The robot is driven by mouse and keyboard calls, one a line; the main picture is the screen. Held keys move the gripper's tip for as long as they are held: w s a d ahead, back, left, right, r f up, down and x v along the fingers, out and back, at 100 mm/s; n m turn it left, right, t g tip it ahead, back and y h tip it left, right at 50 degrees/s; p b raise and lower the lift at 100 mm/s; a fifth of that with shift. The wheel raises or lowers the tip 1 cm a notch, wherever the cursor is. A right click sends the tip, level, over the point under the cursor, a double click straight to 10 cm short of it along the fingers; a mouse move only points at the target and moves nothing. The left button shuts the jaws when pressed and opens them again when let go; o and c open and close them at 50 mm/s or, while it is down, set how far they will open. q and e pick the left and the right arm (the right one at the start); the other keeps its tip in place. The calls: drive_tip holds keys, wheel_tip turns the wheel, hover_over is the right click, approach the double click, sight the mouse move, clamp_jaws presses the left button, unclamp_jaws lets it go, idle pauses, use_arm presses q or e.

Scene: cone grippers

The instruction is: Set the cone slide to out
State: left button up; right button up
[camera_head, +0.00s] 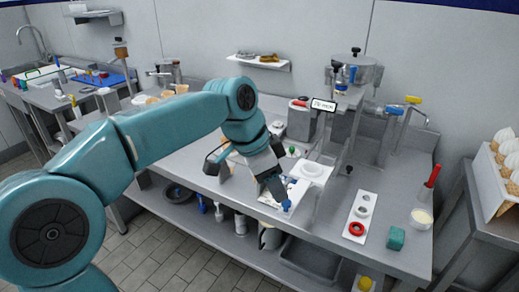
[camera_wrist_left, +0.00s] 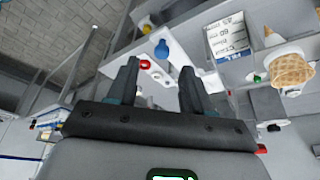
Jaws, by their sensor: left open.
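My left gripper (camera_head: 281,196) points down over the front of the steel counter, beside a small blue knob (camera_head: 287,206). In the left wrist view the gripper (camera_wrist_left: 160,68) is open and empty. The blue knob (camera_wrist_left: 162,48) shows just beyond the fingertips, not between them. My right gripper is not in view.
A white strip (camera_head: 365,205) with a red ring (camera_head: 357,229) lies to the right, near a green block (camera_head: 396,238). A steel machine (camera_head: 350,110) stands behind. A waffle cone (camera_wrist_left: 292,72) shows at the right of the wrist view. The counter's front edge is close.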

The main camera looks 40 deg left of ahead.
use_arm(q)
drive_tip(key=p+v, duration=0.1)
drive_tip(key=v, duration=1)
drive_tip(key=shift+p, duration=0.4)
drive_tip(key=shift+f, duration=0.1)
